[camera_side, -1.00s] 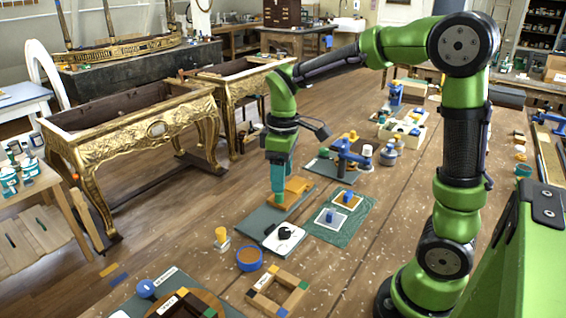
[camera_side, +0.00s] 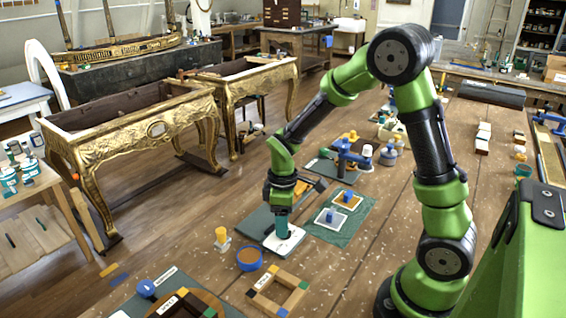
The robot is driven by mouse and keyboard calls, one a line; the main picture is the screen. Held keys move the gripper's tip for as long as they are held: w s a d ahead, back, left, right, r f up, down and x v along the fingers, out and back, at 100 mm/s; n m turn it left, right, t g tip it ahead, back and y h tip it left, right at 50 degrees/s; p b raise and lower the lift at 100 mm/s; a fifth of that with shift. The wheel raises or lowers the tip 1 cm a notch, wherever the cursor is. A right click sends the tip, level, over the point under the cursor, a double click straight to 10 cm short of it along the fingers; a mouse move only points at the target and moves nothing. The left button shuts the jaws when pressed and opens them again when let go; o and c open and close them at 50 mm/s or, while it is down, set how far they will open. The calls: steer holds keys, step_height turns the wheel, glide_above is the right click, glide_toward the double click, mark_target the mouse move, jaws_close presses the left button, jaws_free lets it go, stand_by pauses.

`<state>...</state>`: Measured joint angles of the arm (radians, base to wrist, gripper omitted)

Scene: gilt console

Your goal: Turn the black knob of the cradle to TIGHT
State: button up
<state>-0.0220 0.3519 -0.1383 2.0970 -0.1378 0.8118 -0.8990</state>
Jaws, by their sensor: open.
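The cradle's dark grey-green base (camera_side: 256,222) lies on the wooden bench near the middle of the picture. A white dial plate (camera_side: 291,243) is on its near end. My gripper (camera_side: 281,233) points straight down over this plate, its teal fingers low at the spot of the black knob. The knob is hidden behind the fingers, so its setting and any TIGHT mark cannot be read. The fingers are open; whether they stand around the knob or touch it cannot be told. The tan part of the cradle (camera_side: 301,188) shows only partly behind my gripper.
Close to the right is a green mat (camera_side: 352,224) with two small blue-knobbed plates. In front are a blue-rimmed round cup (camera_side: 249,257), a yellow-topped peg (camera_side: 221,237) and a wooden frame (camera_side: 278,292).

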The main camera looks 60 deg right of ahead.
steer(key=shift+f, duration=1.35)
steer(key=shift+c, duration=0.3)
steer(key=c, duration=1)
